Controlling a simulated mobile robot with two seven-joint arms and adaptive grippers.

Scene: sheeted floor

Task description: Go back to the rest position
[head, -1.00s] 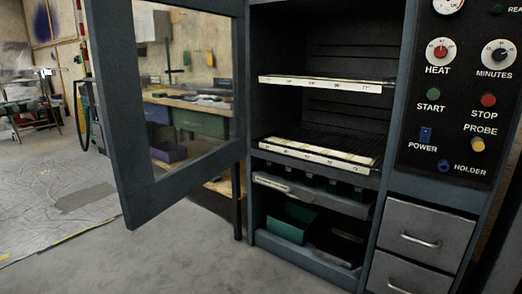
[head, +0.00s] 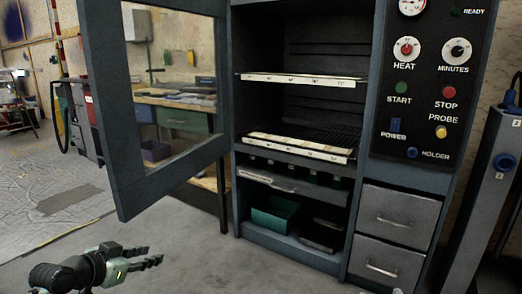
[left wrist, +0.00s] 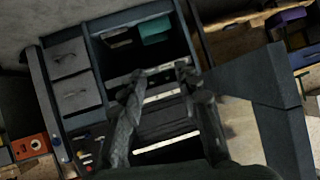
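My left gripper (head: 151,256) shows at the bottom left of the head view, over the grey floor and in front of the cabinet's open door. In the left wrist view its two fingers (left wrist: 162,71) stand apart with nothing between them. The tall dark cabinet (head: 365,107) fills the middle of the head view and lies ahead of the fingers in the left wrist view. Its door (head: 103,150) stands open to the left.
The cabinet holds wire racks with white front strips (head: 300,80) and a teal bin (head: 274,214) on its low shelf. Two grey drawers (head: 400,216) sit below the control panel (head: 428,100). A grey post-like unit (head: 484,190) stands at the right. The floor (head: 190,262) at front left is clear.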

